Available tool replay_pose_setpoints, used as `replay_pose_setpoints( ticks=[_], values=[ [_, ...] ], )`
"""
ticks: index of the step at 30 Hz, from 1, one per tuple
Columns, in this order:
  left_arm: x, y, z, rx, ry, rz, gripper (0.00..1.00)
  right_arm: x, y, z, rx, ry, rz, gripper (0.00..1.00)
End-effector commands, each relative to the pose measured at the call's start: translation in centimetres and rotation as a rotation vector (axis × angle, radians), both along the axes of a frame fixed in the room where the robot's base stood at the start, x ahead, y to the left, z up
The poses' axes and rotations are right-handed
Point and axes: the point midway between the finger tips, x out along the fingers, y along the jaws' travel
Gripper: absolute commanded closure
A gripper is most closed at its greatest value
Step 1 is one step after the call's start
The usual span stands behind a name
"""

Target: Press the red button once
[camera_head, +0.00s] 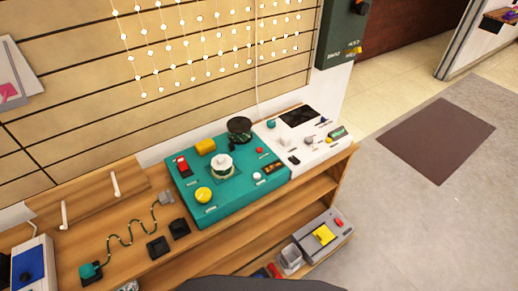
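A teal panel (228,195) lies on the wooden shelf top. It carries a small round red button (259,150) near its right side and a red switch-like piece (182,165) at its upper left. Another red piece (339,222) is on a grey box (332,236) on the lower shelf. I cannot tell which one the task means. Neither of my grippers is in view.
The teal panel also holds a yellow block (205,146), a white round piece (222,166), a yellow dome (203,195) and a black disc (239,126). A blue-faced box (30,263) and a coiled cord (127,238) lie left. Open floor (420,210) is right.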

Motion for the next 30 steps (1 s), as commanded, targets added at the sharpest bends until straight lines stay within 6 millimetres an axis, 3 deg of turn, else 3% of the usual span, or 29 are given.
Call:
replay_pose_setpoints(
  ticks=[1,4,30],
  values=[
    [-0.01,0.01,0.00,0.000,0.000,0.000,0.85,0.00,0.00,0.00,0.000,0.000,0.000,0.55],
    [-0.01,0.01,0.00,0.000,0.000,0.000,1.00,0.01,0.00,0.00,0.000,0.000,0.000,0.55],
    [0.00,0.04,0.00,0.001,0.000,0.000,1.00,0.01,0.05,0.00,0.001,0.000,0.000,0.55]
  ],
)
